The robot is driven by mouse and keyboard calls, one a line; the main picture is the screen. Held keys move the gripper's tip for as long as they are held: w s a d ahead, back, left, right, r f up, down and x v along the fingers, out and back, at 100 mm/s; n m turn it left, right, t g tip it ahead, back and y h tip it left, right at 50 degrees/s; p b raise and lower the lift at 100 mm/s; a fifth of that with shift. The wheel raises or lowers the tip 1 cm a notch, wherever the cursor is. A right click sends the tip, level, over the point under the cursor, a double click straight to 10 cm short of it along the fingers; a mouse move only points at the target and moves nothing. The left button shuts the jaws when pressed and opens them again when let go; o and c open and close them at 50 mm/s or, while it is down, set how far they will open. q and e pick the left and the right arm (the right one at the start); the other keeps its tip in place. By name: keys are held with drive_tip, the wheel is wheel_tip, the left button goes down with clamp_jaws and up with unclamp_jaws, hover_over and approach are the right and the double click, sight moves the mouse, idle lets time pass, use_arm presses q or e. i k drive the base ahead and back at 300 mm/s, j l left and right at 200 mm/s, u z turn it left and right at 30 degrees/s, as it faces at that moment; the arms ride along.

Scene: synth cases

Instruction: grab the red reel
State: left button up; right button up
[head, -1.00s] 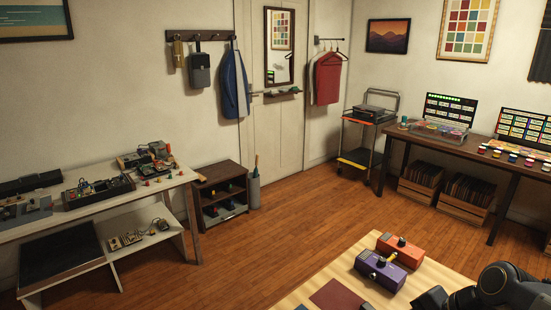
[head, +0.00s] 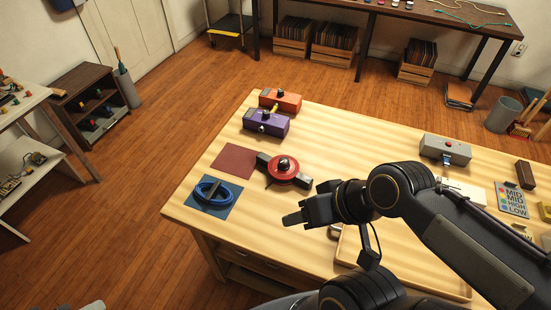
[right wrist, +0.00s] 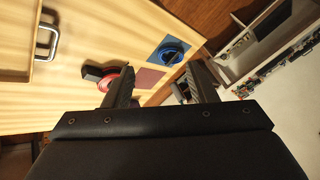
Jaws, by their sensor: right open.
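The red reel (head: 283,168) sits on the wooden table (head: 330,140), with a dark knob on top and dark blocks at its sides. In the right wrist view the red reel (right wrist: 106,84) is partly hidden behind the left-hand finger. My right gripper (head: 294,214) is open and empty, above the table, in front of the reel and apart from it. In the right wrist view its two fingers (right wrist: 161,80) stand spread, with the dark red mat showing between them. My left gripper is not in view.
A dark red mat (head: 233,160) and a blue mat with a blue coil (head: 213,193) lie left of the reel. Purple (head: 266,123) and orange (head: 281,99) boxes stand behind it. A grey box (head: 445,150) stands to the right. The table between is clear.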

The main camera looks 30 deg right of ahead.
sight(278, 177)
drive_tip(key=i+j+z, duration=0.65)
drive_tip(key=j, duration=0.25)
drive_tip(key=j+z, duration=0.2)
drive_tip(key=i+j+z, duration=0.2)
drive_tip(key=j, duration=0.3)
